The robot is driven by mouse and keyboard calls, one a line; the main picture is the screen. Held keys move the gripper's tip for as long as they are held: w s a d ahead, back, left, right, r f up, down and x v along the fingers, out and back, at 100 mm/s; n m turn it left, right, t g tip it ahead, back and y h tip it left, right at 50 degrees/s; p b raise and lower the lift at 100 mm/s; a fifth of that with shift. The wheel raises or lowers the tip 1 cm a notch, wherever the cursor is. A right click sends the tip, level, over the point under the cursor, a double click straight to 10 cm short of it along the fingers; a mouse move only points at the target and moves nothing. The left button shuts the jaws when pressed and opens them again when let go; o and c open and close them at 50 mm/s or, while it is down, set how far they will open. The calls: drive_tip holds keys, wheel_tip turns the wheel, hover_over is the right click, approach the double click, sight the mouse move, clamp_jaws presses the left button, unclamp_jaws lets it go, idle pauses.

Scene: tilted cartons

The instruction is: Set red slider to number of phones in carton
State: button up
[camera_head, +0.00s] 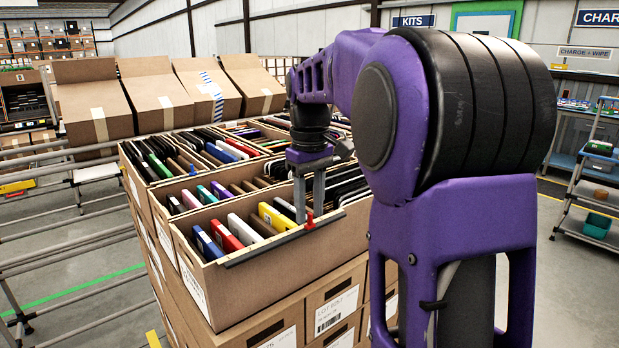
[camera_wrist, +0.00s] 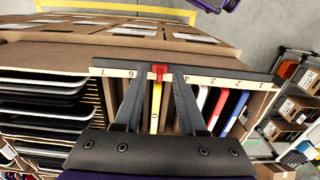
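The red slider (camera_wrist: 159,73) sits on a dark rail with a numbered strip (camera_wrist: 112,73) along the front carton's rim. It stands between the visible 6 and 4. It also shows in the head view (camera_head: 309,221). My gripper (camera_wrist: 157,76) is open, one finger on each side of the slider, with a gap seen on both sides. My fingers partly hide the contents in the wrist view.
More open cartons with upright phones stand behind the front one, including one with dark phones (camera_wrist: 45,100). Closed cartons (camera_head: 335,296) are stacked beneath. Metal rails (camera_head: 70,236) run at the left, and a shelf cart (camera_head: 598,200) stands at the right.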

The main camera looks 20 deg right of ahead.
sight(309, 213)
wheel_tip(309, 213, up, 17)
drive_tip(key=p, duration=0.3)
idle(0.5)
